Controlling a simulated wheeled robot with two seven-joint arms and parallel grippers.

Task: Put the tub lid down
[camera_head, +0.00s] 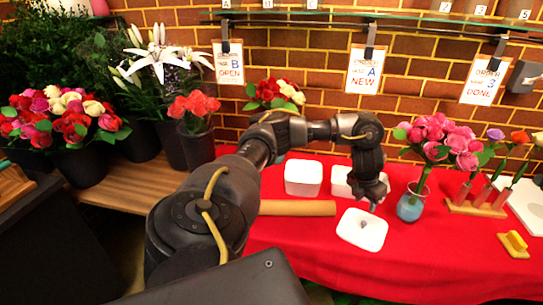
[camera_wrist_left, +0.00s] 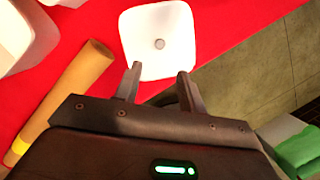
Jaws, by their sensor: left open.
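The white, square tub lid (camera_head: 362,229) with rounded corners lies on the red tablecloth, its small grey knob facing up. In the left wrist view the lid (camera_wrist_left: 160,22) is just beyond my fingertips. My left gripper (camera_head: 374,204) is at the far edge of the lid in the head view. In the wrist view its two fingers (camera_wrist_left: 158,72) are spread apart with nothing between them, and the knob is clear of them. A white tub (camera_head: 303,177) stands behind and left of the lid. A second white container (camera_head: 341,181) is partly hidden by my arm. My right gripper is not visible.
A tan roll (camera_head: 297,208) lies left of the lid. A blue vase (camera_head: 410,207) of pink flowers stands close on its right. Farther right are a wooden tube rack (camera_head: 476,209) and a yellow object (camera_head: 513,245). Red cloth in front of the lid is clear.

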